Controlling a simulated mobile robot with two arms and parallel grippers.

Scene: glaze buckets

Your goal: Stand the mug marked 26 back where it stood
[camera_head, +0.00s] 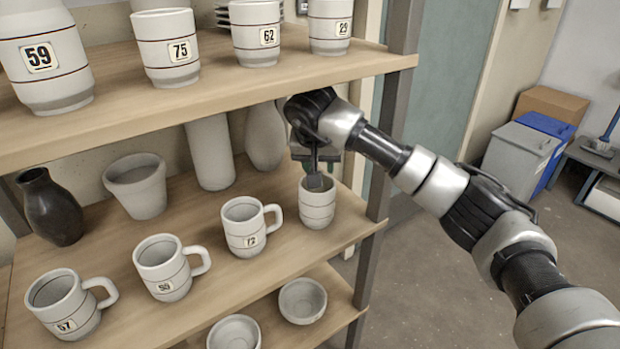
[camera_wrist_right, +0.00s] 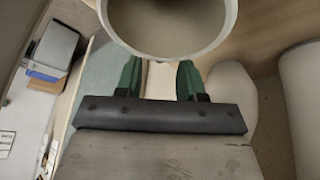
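A pale mug (camera_head: 317,210) is upright at the right end of the middle shelf. No number or handle shows on it in the head view, and I cannot tell if it touches the shelf. My right gripper (camera_head: 315,176) is at this mug, over its rim from above and behind. In the right wrist view, the mug's rim (camera_wrist_right: 226,38) fills the top and hides the tips of the green fingers (camera_wrist_right: 159,78). The fingers are a little apart with something pale between them, perhaps the handle. I cannot tell whether they grip it. My left gripper is out of view.
Mugs marked 72 (camera_head: 245,228), 59 (camera_head: 167,272) and 57 (camera_head: 66,308) stand left on the same shelf (camera_head: 215,275). A vase (camera_head: 265,137) and a tall cylinder (camera_head: 209,152) stand behind. The upper shelf (camera_head: 260,78) and the post (camera_head: 400,75) are close to my arm.

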